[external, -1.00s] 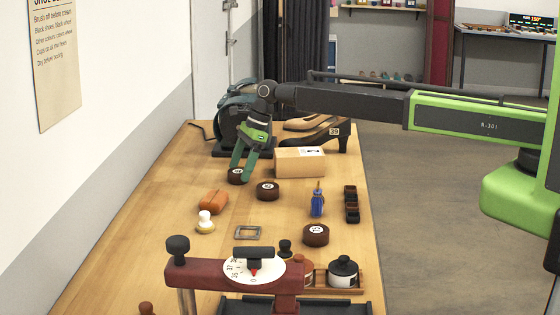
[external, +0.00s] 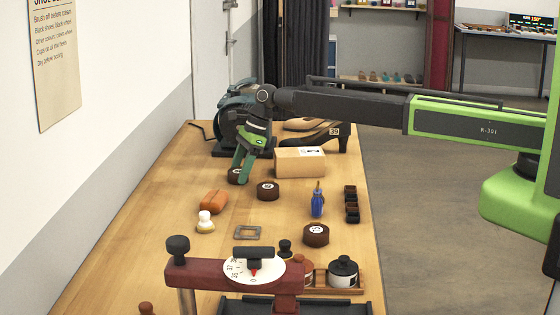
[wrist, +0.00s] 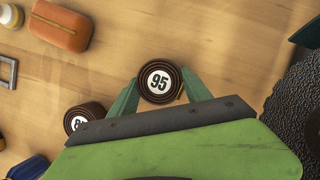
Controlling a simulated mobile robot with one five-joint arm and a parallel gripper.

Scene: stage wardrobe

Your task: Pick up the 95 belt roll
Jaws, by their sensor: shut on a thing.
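The 95 belt roll (wrist: 159,81) is a dark brown coil with a white label reading 95, centred in the wrist view. My gripper (wrist: 160,92) is shut on it, with one green finger on each side. In the external view my gripper (external: 240,172) points down at the far part of the bench, and the belt roll (external: 235,176) shows partly behind the fingers. The roll looks at or very near the bench top; I cannot tell whether it is lifted.
A second belt roll (external: 268,191) lies just to the right and nearer, and a third (external: 316,234) nearer still. A cardboard box (external: 300,163) stands right of my gripper. A dark machine (external: 238,120) is behind. An orange-brown case (external: 214,202) lies nearer left.

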